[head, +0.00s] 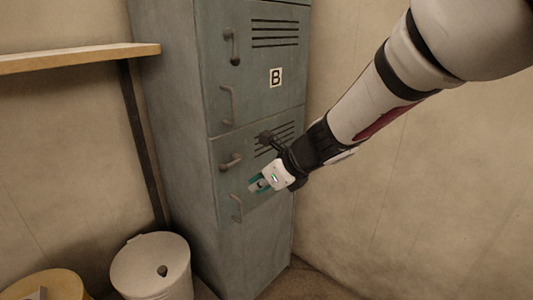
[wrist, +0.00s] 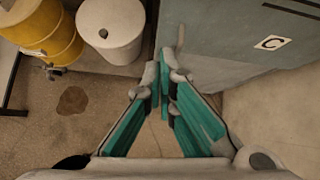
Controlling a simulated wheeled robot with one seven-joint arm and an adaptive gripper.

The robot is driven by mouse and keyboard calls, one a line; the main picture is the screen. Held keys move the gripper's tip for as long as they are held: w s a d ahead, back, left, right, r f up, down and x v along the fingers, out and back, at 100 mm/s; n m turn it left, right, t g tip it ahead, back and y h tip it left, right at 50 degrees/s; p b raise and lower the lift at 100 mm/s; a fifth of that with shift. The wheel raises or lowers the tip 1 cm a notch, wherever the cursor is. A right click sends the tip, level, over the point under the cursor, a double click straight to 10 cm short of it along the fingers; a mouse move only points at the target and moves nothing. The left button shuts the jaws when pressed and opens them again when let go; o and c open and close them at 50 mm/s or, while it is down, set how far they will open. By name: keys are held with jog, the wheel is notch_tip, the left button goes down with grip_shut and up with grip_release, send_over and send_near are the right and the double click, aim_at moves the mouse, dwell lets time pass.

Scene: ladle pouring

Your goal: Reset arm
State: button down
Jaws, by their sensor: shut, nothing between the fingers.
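My arm reaches in from the upper right in the head view. My gripper (head: 260,186) is in front of the lower part of the grey-green locker (head: 172,120), near its lower handles. In the wrist view my gripper (wrist: 167,75) points past the locker's side, with its teal fingers together at the tips. It is shut and holds nothing. I cannot tell from the head view how far the fingers are from the locker door.
A white bin (head: 150,266) stands left of the locker, beside a yellow drum (wrist: 42,30). A wooden shelf (head: 80,57) juts out at the upper left. Walls close in both sides. Bare floor with a dark stain (wrist: 72,100) lies below the drum in the wrist view.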

jog(key=s+d+r+n+g, duration=0.1)
jog(key=s+d+r+n, duration=0.4)
jog(key=s, duration=0.4)
jog(key=s+d+r+n+g, duration=0.2)
jog(key=s+d+n, duration=0.1)
jog(key=s+n, duration=0.5)
jog(key=s+d+f+n+g+h, duration=0.25)
jog(key=s+d+n+h, duration=0.65)
jog(key=s+d, duration=1)
notch_tip(320, 180, up, 24)
jog(key=s+a+n+t+y+p, duration=0.1)
jog(key=t+p, duration=0.3)
jog(key=p, duration=1.8)
jog(key=shift+s+a+f+n+y, duration=0.2)
jog(key=shift+s+a+n+y, duration=0.2)
jog(key=shift+s+a+n, duration=0.1)
jog(key=shift+w, duration=0.1)
